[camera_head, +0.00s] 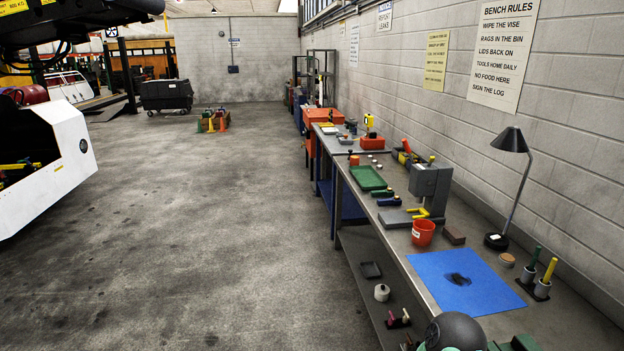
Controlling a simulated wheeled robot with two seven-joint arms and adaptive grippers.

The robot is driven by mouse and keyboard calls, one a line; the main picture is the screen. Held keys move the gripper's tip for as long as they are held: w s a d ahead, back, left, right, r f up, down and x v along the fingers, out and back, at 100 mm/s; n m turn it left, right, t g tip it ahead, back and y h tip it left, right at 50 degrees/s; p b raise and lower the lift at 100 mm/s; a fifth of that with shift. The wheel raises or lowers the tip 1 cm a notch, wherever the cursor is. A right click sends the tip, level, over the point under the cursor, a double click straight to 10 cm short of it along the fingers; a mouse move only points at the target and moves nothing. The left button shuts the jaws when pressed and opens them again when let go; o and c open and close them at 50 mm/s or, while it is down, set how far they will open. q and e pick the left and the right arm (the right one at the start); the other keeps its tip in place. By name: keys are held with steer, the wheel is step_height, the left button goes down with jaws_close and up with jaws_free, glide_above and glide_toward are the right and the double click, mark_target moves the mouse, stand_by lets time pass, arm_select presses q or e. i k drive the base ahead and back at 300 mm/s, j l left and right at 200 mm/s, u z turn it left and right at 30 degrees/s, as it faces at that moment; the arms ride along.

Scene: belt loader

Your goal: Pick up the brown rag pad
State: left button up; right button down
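The brown rag pad (453,235) appears to be the small flat brown block on the grey workbench (405,249), near the wall. It lies just right of a red bucket (423,232) and behind the blue mat (464,282). It looks flat and uncovered. Neither of my grippers shows in the head view.
A grey machine (430,188) stands behind the pad, and a black desk lamp (510,141) stands to its right. Yellow-handled pieces (418,213) lie near the bucket. A dark rounded object (455,331) is at the bottom edge. The floor (220,240) left of the bench is clear.

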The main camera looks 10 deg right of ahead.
mark_target(454, 234)
steer(key=i+z, duration=0.25)
steer(key=i, duration=0.25)
steer(key=i+j+z, duration=0.25)
steer(key=i, duration=0.2)
steer(key=i+j+z, duration=0.25)
steer(key=i, duration=0.25)
steer(key=i+j+z, duration=0.25)
steer(key=i+j, duration=0.1)
steer(key=i, duration=0.05)
